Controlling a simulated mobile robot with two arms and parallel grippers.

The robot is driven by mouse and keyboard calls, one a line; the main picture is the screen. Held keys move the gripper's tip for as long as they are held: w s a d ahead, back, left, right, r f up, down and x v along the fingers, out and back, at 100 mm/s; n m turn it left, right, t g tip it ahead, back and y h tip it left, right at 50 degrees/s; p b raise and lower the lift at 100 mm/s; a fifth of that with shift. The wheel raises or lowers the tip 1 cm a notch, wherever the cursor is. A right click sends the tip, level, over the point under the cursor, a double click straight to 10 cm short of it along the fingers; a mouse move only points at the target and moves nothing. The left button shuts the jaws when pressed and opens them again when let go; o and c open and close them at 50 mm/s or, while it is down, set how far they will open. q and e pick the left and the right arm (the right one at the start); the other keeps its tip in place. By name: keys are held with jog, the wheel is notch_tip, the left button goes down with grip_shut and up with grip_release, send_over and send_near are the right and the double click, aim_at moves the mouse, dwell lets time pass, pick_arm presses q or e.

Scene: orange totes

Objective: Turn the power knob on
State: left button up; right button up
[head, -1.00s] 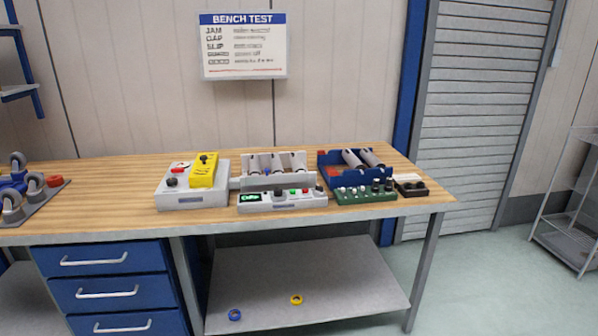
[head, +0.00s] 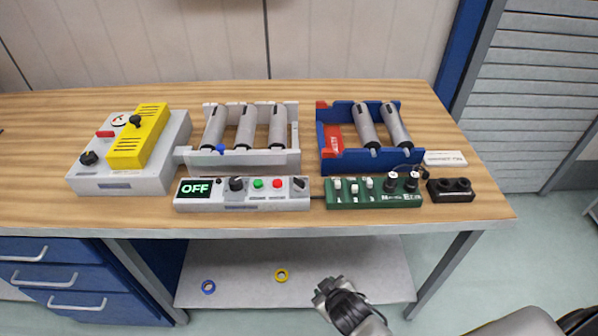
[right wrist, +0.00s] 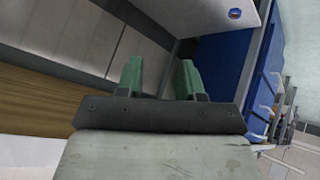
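A light grey control panel (head: 243,204) lies near the bench's front edge in the head view. Its display (head: 195,189) reads OFF. It carries a black knob (head: 236,184), a green button (head: 257,184), a red button (head: 277,184) and a dark knob (head: 300,183) at its right end. I cannot read which knob is labelled power. My right gripper (right wrist: 158,76) shows two green fingers apart with nothing between them in the right wrist view. Part of my right arm shows low in the head view, before the bench and away from the panel. My left gripper is out of view.
A grey box (head: 82,180) with a yellow cover (head: 137,140) stands left. Behind the panel is a grey rack (head: 250,159) of rollers, and right of it a blue tray (head: 345,160). A green knob board (head: 345,200) sits right of the panel. The lower shelf (head: 235,270) holds two rings.

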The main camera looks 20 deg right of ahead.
jog(key=w+a+r+n+t+y, duration=0.1)
jog(key=w+a+r+n+t, duration=0.15)
jog(key=r, duration=0.75)
jog(key=w+a+r+n+t+y, duration=0.15)
jog(key=w+r+t, duration=0.25)
jog(key=r, duration=0.6)
jog(key=w+a+r+n+t+y, duration=0.1)
jog(key=w+a+r+t, duration=0.25)
jog(key=r, duration=0.65)
jog(key=a+r+n+g+y, duration=0.45)
jog(key=a+n+y, duration=0.3)
jog(key=n, duration=0.35)
jog(key=a+r+n+g+y, duration=0.4)
jog(key=a+n+g+y, duration=0.2)
jog(key=n+y, duration=0.45)
jog(key=n+g+h+p, duration=0.1)
jog(key=n+g+h, duration=0.85)
jog(key=h, duration=1.25)
send_over(299, 179)
notch_tip(299, 179, down, 6)
jog(key=n+t, duration=0.1)
jog(key=t, duration=0.1)
jog(key=shift+y, duration=0.25)
notch_tip(299, 179, down, 10)
jog(key=shift+f+p, duration=0.1)
jog(key=shift+p, duration=1.05)
jog(key=shift+c, duration=0.4)
